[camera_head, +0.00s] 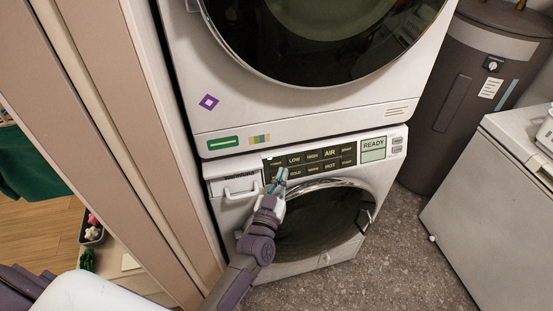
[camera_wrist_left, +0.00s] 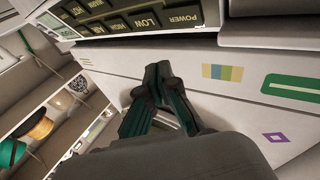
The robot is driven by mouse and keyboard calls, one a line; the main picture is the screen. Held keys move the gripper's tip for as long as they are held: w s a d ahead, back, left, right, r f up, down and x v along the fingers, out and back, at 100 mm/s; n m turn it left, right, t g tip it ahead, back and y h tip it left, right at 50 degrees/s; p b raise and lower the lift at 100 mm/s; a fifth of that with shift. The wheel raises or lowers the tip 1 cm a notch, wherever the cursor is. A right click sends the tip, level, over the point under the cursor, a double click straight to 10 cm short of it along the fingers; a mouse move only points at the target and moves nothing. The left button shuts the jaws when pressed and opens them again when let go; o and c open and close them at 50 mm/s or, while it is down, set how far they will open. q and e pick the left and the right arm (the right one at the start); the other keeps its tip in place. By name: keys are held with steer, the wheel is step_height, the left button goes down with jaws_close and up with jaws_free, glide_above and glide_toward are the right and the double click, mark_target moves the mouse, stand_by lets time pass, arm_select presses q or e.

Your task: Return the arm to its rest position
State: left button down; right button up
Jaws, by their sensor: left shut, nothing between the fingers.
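My left arm (camera_head: 258,245) reaches up from the bottom of the head view to the lower machine of the white stacked washer (camera_head: 220,175). My left gripper (camera_head: 281,174) is shut and empty, with its tips in front of the left part of the button panel (camera_head: 325,160). In the left wrist view the closed green fingers (camera_wrist_left: 157,72) point at the white front, with the panel's POWER and LOW buttons (camera_wrist_left: 160,18) above them. I cannot tell whether the tips touch the panel. My right gripper is not in view.
The round door (camera_head: 315,225) of the lower machine is closed, below the panel. A dark tank (camera_head: 475,90) and a white chest-like appliance (camera_head: 495,200) stand to the right. A door frame (camera_head: 120,110) rises close on the left. Grey floor (camera_head: 385,265) is clear in front.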

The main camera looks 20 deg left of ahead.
arm_select(q)
steer(key=shift+s+d+r, duration=0.3)
steer(key=shift+s+d, duration=0.05)
steer(key=shift+s, duration=0.2)
steer(key=s+f+m+g+h+b, duration=0.1)
steer(key=s+f+g, duration=0.35)
steer(key=f, duration=0.75)
steer(key=s+f+m+g+b, duration=0.1)
steer(key=s+f+g, duration=0.1)
steer(key=s+f, duration=0.8)
steer(key=s+f+m+g+h+b, duration=0.1)
steer(key=s+f+g, duration=0.3)
steer(key=f, duration=1)
steer(key=s+a+f+g, duration=0.2)
steer(key=s+f, duration=0.3)
steer(key=s, duration=0.5)
steer(key=s+a+f+g+y+b, duration=0.1)
steer(key=s+a+f+g, duration=0.2)
steer(key=s, duration=0.7)
steer(key=s+a+f+g+b, duration=0.1)
steer(key=s+a+f+g, duration=0.1)
steer(key=s+f, duration=0.5)
steer(key=s+g, duration=0.1)
steer(key=s, duration=0.1)
steer(key=shift+s+a+f+y, duration=0.3)
steer(key=shift+s+a+f, duration=0.05)
steer(key=shift+s+f, duration=0.05)
